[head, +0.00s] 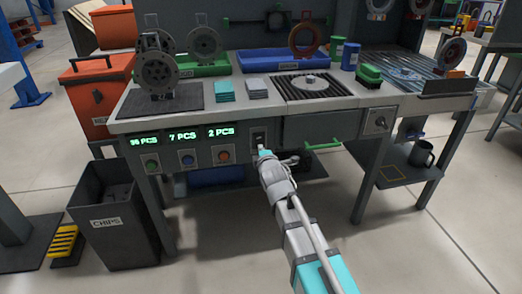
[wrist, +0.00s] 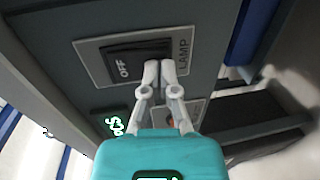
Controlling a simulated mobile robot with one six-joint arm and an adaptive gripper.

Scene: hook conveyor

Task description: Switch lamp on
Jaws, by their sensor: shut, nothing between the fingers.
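The lamp switch (wrist: 133,58) is a dark rocker on a grey plate marked LAMP, with OFF readable on one end. In the wrist view my gripper (wrist: 160,70) is shut and empty, its two fingertips together at the rocker's lower edge. I cannot tell whether they touch it. In the head view the switch (head: 258,137) shows on the bench's front panel, right of the counters, with my gripper (head: 264,153) just below and in front of it. The lamp itself cannot be made out.
Green-lit counters (head: 183,135) and coloured round buttons (head: 187,159) sit left of the switch. A dark CHIPS bin (head: 110,222) stands on the floor at left. The floor in front is clear.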

